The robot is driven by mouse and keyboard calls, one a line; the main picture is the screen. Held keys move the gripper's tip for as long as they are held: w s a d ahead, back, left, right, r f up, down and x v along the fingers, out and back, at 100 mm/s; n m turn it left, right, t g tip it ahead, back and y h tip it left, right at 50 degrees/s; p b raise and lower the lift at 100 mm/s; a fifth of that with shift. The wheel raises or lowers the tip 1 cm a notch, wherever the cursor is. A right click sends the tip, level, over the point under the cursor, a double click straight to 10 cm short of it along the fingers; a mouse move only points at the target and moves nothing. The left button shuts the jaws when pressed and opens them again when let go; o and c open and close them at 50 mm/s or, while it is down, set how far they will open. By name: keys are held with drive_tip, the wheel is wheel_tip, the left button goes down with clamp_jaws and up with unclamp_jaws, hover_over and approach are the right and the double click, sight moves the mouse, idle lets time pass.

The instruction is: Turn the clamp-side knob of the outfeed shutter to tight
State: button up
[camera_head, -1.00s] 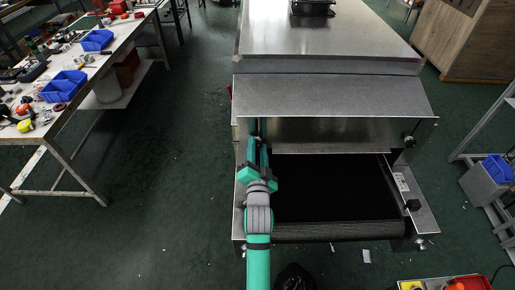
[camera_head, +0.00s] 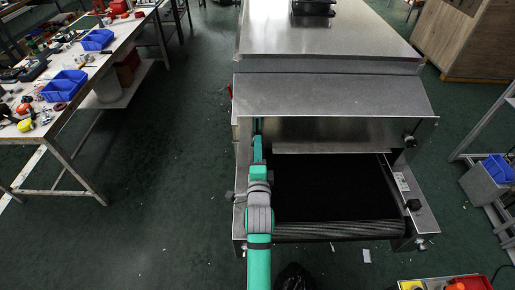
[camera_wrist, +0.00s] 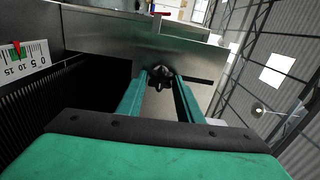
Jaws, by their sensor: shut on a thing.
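The outfeed shutter (camera_head: 335,135) is the grey metal plate above the dark belt opening of the dryer in the head view. In the wrist view, my gripper (camera_wrist: 161,76) is shut on a small black knob (camera_wrist: 159,73) on the shutter's near metal face, with one green finger on each side. In the head view my arm covers the knob, at the left side of the opening. A white scale (camera_wrist: 27,58) with a green band and a red pointer shows at the left of the wrist view.
Another black knob (camera_head: 409,140) is at the shutter's right side, and one more (camera_head: 413,205) is on the right side rail. The dark belt (camera_head: 330,188) lies right of my arm. A cluttered workbench (camera_head: 75,80) stands left, with open floor between.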

drive_tip(key=shift+m, duration=0.3)
drive_tip(key=shift+d, duration=0.1)
drive_tip(key=o, duration=1)
drive_tip(key=shift+s, duration=0.1)
drive_tip(key=shift+s, duration=0.1)
drive_tip(key=s, duration=1)
drive_tip(key=shift+s, duration=0.35)
